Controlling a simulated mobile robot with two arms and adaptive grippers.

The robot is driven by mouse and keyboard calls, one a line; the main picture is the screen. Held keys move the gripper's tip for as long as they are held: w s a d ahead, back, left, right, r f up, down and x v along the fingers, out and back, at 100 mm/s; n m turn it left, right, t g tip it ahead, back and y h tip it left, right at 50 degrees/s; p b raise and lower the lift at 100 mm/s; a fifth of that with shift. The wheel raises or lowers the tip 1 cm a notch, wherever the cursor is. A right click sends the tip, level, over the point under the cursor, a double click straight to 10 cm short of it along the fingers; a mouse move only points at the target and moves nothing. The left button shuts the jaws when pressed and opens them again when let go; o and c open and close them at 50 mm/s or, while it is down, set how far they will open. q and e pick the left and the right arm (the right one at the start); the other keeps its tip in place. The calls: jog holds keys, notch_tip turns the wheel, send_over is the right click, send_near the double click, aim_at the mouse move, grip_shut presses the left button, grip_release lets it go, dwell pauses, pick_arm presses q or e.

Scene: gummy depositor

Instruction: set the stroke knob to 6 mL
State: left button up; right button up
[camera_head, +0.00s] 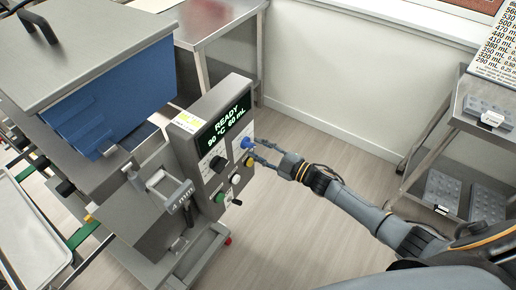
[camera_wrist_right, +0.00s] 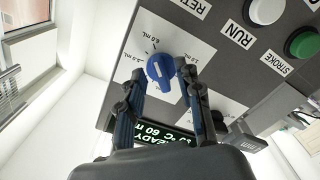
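The blue stroke knob (camera_head: 247,142) is on the control panel (camera_head: 216,150) of the depositor. In the right wrist view the knob (camera_wrist_right: 158,72) sits on a white dial plate with mL marks. A pale pointer mark shows on its upper left part; which value it meets is hard to read. My right gripper (camera_head: 254,153) is at the panel, with its fingertips (camera_wrist_right: 160,66) on either side of the knob. Narrow gaps seem to show between fingers and knob, so it looks open around it. My left gripper is not in view.
The panel display (camera_head: 226,127) reads READY, 90 °C, 60 mL. A shelf cart (camera_head: 480,115) stands at the right. The floor between is free.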

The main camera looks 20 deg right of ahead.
jog(key=v, duration=1.1)
jog(key=shift+d, duration=0.15)
